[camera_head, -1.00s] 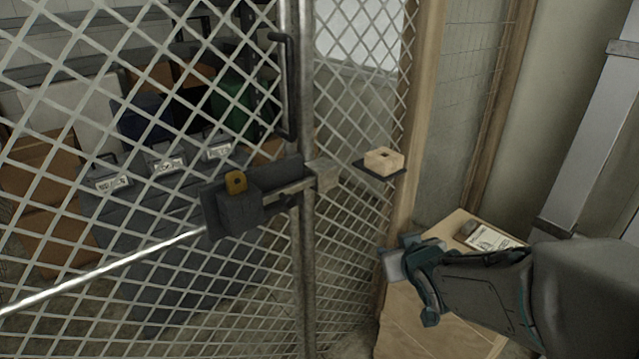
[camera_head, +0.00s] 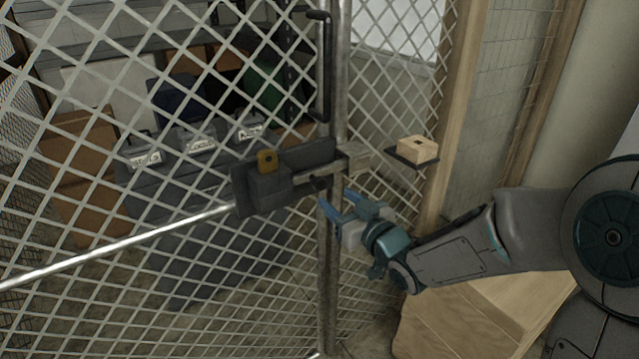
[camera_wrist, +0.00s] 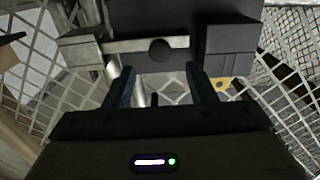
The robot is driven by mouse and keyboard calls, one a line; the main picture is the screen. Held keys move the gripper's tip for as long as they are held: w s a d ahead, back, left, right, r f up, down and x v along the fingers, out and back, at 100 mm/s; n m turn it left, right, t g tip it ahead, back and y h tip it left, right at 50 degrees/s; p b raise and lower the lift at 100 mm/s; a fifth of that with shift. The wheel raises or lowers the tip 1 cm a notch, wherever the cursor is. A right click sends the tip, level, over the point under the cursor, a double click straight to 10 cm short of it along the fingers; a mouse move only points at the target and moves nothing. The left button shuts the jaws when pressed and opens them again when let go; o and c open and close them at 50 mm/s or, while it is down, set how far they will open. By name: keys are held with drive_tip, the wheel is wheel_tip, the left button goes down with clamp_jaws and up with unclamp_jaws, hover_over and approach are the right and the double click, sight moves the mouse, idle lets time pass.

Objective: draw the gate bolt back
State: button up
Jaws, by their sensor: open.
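The gate bolt is a grey metal bar (camera_head: 306,175) with a dark round knob (camera_head: 318,184) on a dark backing plate (camera_head: 240,190). In the wrist view the bar (camera_wrist: 120,46) runs from the dark housing (camera_wrist: 228,48) at right into the metal keeper (camera_wrist: 80,50) at left. The keeper also shows on the gate post in the head view (camera_head: 353,158). My gripper (camera_head: 338,203) is open and empty, just below and right of the knob. In the wrist view the knob (camera_wrist: 159,50) lies ahead, between the lines of my two fingers (camera_wrist: 161,76), apparently untouched.
A yellow tab (camera_head: 267,161) sits on the housing. A dark pull handle (camera_head: 323,65) stands on the gate above the bolt. A bright rail (camera_head: 120,247) crosses the mesh. A wooden block (camera_head: 418,150) rests on a small shelf at right, above a wooden box (camera_head: 480,310).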

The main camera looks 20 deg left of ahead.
sight(322, 186)
drive_tip(key=x, duration=0.8)
drive_tip(key=shift+w+a+p, duration=0.1)
drive_tip(key=shift+w+p, duration=0.05)
drive_tip(key=shift+p, duration=0.2)
clamp_jaws()
